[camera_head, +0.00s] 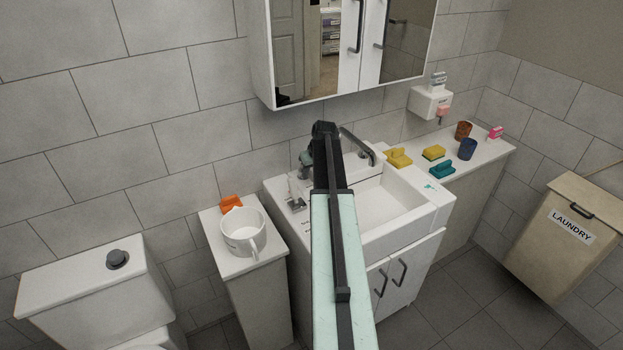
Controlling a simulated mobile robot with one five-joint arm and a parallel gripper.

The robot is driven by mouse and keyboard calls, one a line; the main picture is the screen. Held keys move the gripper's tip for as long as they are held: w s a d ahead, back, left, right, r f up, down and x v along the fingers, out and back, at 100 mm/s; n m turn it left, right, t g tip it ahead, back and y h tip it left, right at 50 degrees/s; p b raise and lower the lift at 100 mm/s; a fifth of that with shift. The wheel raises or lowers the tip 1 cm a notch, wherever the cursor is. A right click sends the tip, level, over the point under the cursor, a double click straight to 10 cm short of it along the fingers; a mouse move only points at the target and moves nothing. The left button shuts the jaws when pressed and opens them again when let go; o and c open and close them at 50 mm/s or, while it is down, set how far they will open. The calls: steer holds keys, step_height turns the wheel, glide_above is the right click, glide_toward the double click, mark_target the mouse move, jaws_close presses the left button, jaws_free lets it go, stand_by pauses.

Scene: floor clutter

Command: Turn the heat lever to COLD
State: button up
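The white sink (385,208) stands against the tiled wall, with a dark metal spout (360,147) curving over its back edge. My arm reaches up from the bottom across the sink's left part. Its dark end, my gripper (325,130), is at the back of the sink, just left of the spout. Its fingers are hidden or too small to tell open from shut. A small dark grey-green part (306,160) shows at the left of my arm's end; I cannot tell whether it is the heat lever or part of my gripper. No COLD marking is readable.
A soap dispenser (295,192) stands on the sink's left rim. A white jug (242,232) and an orange sponge (231,203) are on the left cabinet. Sponges and cups (467,149) line the right counter. A mirror cabinet (347,84) hangs above.

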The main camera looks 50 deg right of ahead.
jaws_close()
stand_by(1.3)
steer(key=shift+s+a, duration=0.1)
steer(key=shift+a, duration=0.2)
steer(key=shift+d, duration=0.2)
